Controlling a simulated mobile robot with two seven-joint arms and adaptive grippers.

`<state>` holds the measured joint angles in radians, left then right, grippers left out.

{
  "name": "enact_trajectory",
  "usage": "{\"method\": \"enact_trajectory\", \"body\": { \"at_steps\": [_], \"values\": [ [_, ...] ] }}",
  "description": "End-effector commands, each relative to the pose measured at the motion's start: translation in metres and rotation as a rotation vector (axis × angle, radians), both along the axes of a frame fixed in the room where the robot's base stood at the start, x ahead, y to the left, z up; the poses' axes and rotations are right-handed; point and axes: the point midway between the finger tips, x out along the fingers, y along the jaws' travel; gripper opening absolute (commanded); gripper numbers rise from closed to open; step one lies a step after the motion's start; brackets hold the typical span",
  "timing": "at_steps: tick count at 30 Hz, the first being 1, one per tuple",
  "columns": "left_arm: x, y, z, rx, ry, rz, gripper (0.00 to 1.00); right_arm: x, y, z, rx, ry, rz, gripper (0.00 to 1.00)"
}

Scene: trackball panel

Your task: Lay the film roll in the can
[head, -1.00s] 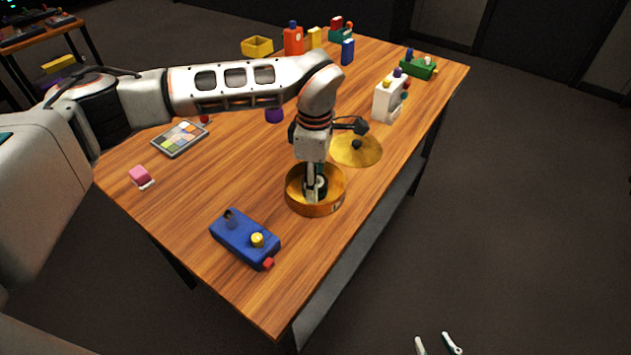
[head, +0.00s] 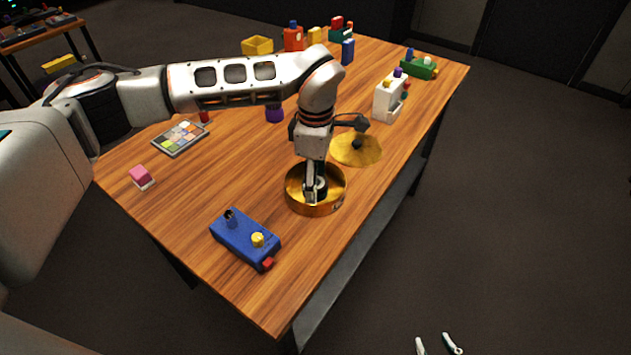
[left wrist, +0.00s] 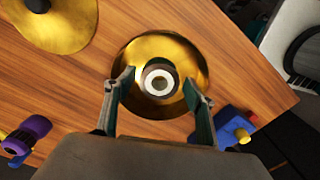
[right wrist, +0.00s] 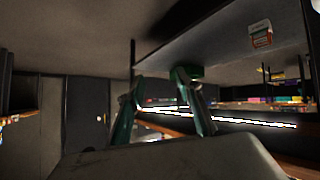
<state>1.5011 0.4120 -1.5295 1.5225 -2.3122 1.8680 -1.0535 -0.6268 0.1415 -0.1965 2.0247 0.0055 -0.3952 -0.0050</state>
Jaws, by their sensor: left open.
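The brass can (head: 294,199) stands open on the wooden table, near its right front edge. The film roll (left wrist: 161,79), a small dark roll with a white ring on top, is inside the can. It also shows between the fingers in the head view (head: 321,184). My left gripper (left wrist: 157,88) is open above the can, with its fingers apart on either side of the roll. Whether a finger touches the roll cannot be told. My right gripper (head: 436,344) is open and empty, away from the table at the bottom of the head view.
A brass lid (head: 370,155) with a dark knob lies behind the can. A blue box with knobs (head: 240,243) stands in front left. A white block with knobs (head: 386,103), a colour-tile panel (head: 180,138) and a pink cube (head: 142,174) stand elsewhere. Table between them is clear.

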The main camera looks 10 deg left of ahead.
Motion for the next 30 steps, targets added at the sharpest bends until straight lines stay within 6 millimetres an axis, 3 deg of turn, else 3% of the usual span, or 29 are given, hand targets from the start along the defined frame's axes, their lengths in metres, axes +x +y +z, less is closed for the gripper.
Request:
{"method": "enact_trajectory", "body": {
  "at_steps": [9,15,21,30],
  "values": [
    [0.002,0.0,0.068,0.0,-0.009,-0.001,0.55,0.002,0.002,0.008,0.008,-0.005,-0.001,0.35],
    [0.001,0.0,0.099,0.0,-0.005,0.0,0.55,0.0,0.004,0.008,0.013,-0.001,0.001,0.35],
    [0.001,0.0,0.112,0.0,-0.003,0.0,0.55,-0.004,0.005,0.007,0.015,0.005,0.0,0.35],
    [0.001,0.0,0.113,-0.001,-0.002,0.0,0.55,-0.005,0.004,0.007,0.015,0.007,-0.001,0.35]
  ]
}}
